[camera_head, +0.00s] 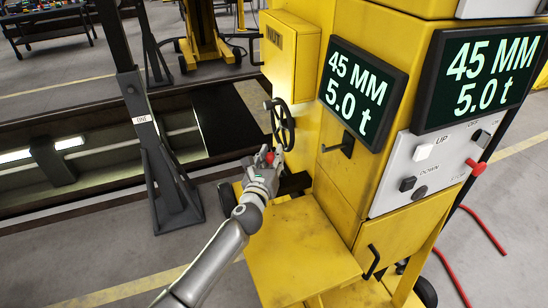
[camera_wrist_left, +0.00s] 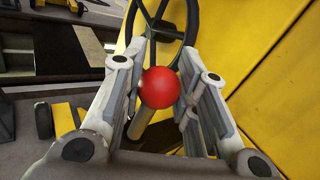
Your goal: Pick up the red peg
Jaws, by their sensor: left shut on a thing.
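The red peg (camera_head: 269,157) has a round red ball head. In the left wrist view, its red ball (camera_wrist_left: 160,88) sits between my two fingers, with a pale shaft (camera_wrist_left: 142,122) showing below it. My left gripper (camera_head: 265,168) is shut on the peg, just below the handwheel on the yellow jack. The fingers stand on both sides of the peg in the left wrist view. Whether the peg's lower end is in a hole or free is hidden. My right gripper is not in view.
A black handwheel (camera_head: 281,124) is close above my left gripper. A yellow ledge (camera_head: 300,250) juts out below and right. The control panel (camera_head: 428,165) with buttons and two "45 MM 5.0 t" displays is at right. A dark stand (camera_head: 165,185) and floor pit are left.

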